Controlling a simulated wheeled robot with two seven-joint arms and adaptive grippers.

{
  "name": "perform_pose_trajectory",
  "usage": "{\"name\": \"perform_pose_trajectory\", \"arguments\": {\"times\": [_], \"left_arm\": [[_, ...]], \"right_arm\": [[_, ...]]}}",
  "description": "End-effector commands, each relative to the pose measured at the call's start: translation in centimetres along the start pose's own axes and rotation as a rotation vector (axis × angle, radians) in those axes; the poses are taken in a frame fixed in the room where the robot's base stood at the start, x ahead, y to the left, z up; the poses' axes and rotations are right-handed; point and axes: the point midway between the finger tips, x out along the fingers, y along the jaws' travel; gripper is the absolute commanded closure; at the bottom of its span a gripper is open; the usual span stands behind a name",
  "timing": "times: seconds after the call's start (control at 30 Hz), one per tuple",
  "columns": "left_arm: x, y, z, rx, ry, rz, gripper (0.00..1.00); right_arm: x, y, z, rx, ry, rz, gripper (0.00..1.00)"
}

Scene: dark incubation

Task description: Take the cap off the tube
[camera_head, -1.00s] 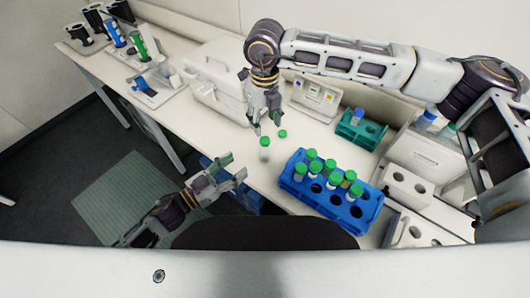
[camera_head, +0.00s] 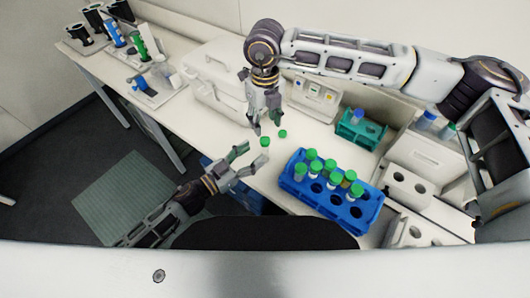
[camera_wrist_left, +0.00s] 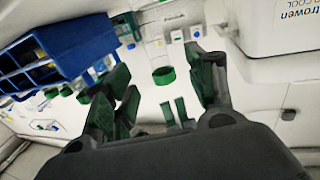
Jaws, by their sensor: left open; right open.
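The tube's green cap (camera_head: 265,142) shows near the front edge of the table, and its pale body is mostly hidden now. In the left wrist view, the tube (camera_wrist_left: 159,58) and its green cap (camera_wrist_left: 164,75) show between my left fingers, apart from both. My left gripper (camera_head: 255,155) is open, its fingers pointing at the tube from the front left. My right gripper (camera_head: 266,127) is open, pointing down just above and behind the green cap. Whether it touches the cap cannot be told.
A blue rack (camera_head: 297,187) with several green-capped tubes stands to the right. A teal rack (camera_head: 370,131) and white devices (camera_head: 405,181) stand behind and right of it. A white case (camera_head: 205,88) stands back left. The table's front edge runs beneath my left gripper.

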Motion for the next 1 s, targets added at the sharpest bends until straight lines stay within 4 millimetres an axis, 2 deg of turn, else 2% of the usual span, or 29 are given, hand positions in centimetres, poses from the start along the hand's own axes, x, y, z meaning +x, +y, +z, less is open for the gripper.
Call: {"name": "perform_pose_trajectory", "arguments": {"times": [0.7,1.0], "left_arm": [[5.2,0.0,-0.1,0.001,0.001,0.0,0.44],[6.2,0.1,-0.1,0.0,0.002,0.001,0.44]], "right_arm": [[0.0,0.0,0.0,0.0,0.0,0.0,0.53],[0.0,0.0,0.0,0.0,0.0,0.0,0.53]]}}
